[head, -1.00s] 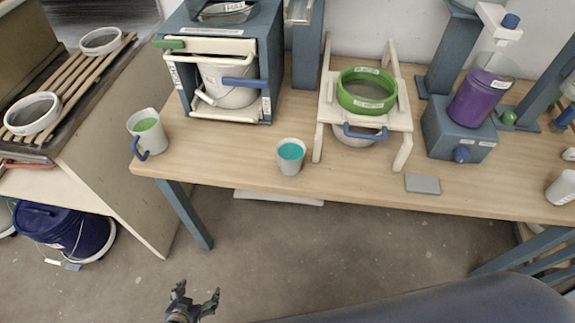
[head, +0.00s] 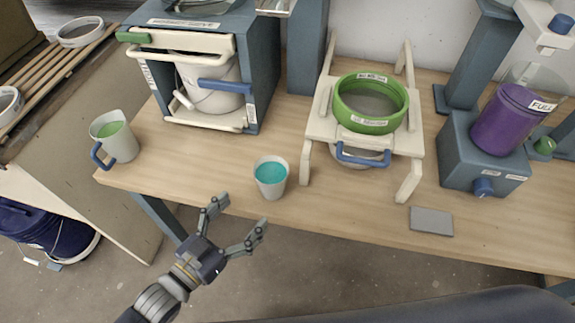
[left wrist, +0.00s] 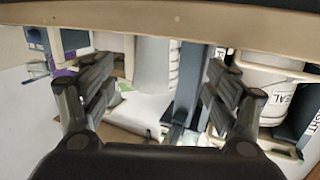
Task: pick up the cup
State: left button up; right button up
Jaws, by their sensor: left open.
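A small white cup (head: 270,177) with teal liquid stands upright near the front edge of the wooden table in the head view. A white mug (head: 116,139) with green liquid and a blue handle stands to its left, near the table's left corner. My left gripper (head: 236,217) is open and empty, at the table's front edge, below and left of the teal cup and apart from it. In the left wrist view, its spread fingers (left wrist: 158,92) show; I cannot surely pick out the cup there. My right gripper is not in view.
The table's front edge (left wrist: 190,32) crosses the top of the wrist view. A blue frame (head: 268,75) holding a white bucket stands behind the cup. A cream stand (head: 318,128) with a green sieve is to the right. A grey card (head: 431,221) lies farther right.

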aim_at(279, 174)
pick_arm(q)
jog(key=x, duration=0.4)
jog(key=shift+w+d+r, duration=0.2)
jog(key=shift+d+r, duration=0.15)
jog(key=shift+r, duration=0.05)
jog(key=shift+w+d, duration=0.2)
jog(key=shift+w+d+p, duration=0.3)
jog(key=shift+w+d, duration=0.05)
jog(key=x, duration=0.3)
jog(key=shift+w+d+f, duration=0.2)
jog(key=shift+w+d+f+p, duration=0.1)
jog(key=shift+w+d+p, duration=0.2)
jog(key=shift+w+d, duration=0.1)
jog(key=shift+c, duration=1.1)
jog(key=c, duration=1.2)
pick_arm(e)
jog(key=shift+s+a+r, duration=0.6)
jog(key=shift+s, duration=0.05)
